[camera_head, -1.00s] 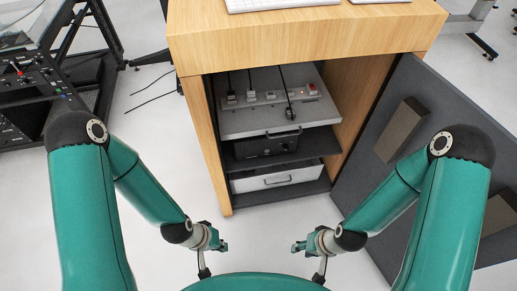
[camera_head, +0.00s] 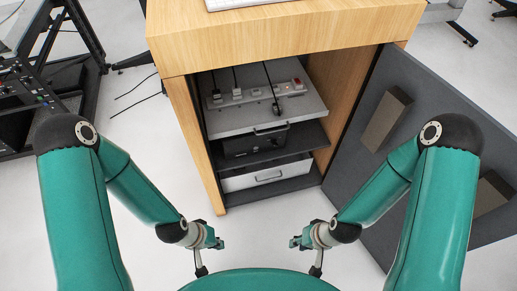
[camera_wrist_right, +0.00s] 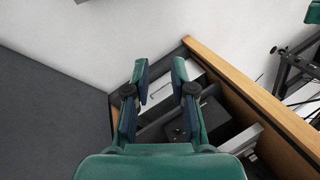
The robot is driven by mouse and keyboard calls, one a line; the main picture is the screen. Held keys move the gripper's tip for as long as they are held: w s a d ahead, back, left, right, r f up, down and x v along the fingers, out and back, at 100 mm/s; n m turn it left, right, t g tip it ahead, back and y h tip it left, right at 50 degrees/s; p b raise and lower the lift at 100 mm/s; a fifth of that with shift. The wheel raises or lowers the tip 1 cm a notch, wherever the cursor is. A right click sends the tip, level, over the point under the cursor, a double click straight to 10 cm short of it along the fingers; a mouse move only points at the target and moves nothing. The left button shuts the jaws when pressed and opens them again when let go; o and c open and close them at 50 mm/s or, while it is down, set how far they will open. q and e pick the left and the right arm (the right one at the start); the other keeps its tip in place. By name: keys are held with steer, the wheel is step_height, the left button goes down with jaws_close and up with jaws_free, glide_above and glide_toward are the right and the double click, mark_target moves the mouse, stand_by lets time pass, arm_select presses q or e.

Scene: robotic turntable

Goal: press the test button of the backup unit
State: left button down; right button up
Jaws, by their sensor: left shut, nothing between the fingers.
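A black box (camera_head: 256,141), which looks like the backup unit, sits on the middle shelf of the open cabinet; its front is dark and small, and I cannot make out a test button. It also shows in the right wrist view (camera_wrist_right: 184,127), beyond the fingers. My left gripper (camera_head: 219,243) is shut and empty, low in front of the cabinet. My right gripper (camera_head: 295,242) is empty, to the right of it at about the same height; in the right wrist view its fingers (camera_wrist_right: 160,73) stand apart. Neither gripper touches the cabinet.
The wooden cabinet (camera_head: 192,145) has a grey door (camera_head: 420,150) swung open on the right. A grey shelf (camera_head: 240,122) with a power strip and plugs is above the box; a white drawer unit (camera_head: 265,174) is below. A black rack (camera_head: 40,95) stands far left. Floor before the cabinet is clear.

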jaws_close()
stand_by(1.0)
